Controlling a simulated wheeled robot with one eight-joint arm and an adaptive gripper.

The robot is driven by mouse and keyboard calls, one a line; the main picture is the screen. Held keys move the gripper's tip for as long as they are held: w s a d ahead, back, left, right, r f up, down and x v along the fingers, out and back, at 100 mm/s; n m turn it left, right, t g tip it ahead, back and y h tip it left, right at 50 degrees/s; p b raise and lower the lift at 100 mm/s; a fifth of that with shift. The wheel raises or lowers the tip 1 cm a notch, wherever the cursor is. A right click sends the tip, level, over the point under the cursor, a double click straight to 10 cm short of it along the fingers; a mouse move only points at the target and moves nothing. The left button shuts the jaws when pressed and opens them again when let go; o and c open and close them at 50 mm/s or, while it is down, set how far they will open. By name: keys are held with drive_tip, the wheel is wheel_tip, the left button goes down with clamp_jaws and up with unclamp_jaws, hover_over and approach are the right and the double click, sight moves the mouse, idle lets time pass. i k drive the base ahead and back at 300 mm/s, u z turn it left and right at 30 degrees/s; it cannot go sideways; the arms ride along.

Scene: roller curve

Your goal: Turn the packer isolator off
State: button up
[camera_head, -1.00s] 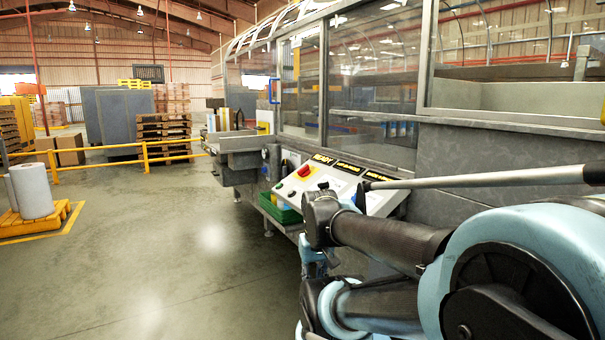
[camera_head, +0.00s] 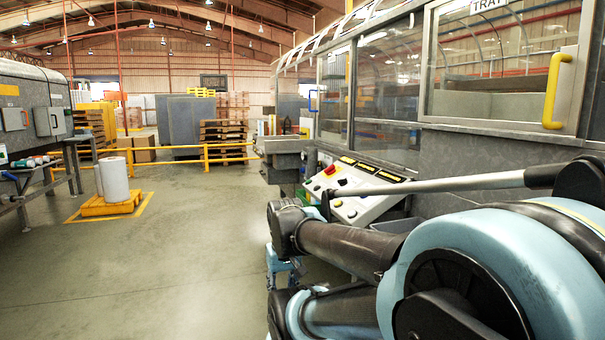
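A sloped white control panel (camera_head: 350,208) stands on the front of the large grey machine to the right. It carries a red knob (camera_head: 330,169), dark controls and yellow-and-black labels. The labels are too small to read, and I cannot tell which control, if any, is the packer isolator. Grey boxes (camera_head: 49,121) with handles are on another grey machine at the left; their markings are also unreadable. My arm covers the lower right and hides part of the panel's near side.
A wide grey floor (camera_head: 200,270) is clear ahead and to the left. A yellow rail (camera_head: 205,152) crosses farther back. A white roll (camera_head: 116,180) stands on a yellow pallet at left. A window door with a yellow handle (camera_head: 556,90) is at upper right.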

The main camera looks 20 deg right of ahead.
sight(330, 170)
drive_tip(key=u, duration=0.25)
drive_tip(key=k, duration=0.55)
drive_tip(key=u, duration=0.4)
drive_tip(key=i, duration=1)
drive_tip(key=z, duration=0.5)
drive_tip(key=i, duration=0.9)
drive_tip(key=z, duration=1)
drive_tip(key=i, duration=0.5)
drive_tip(key=z, duration=0.35)
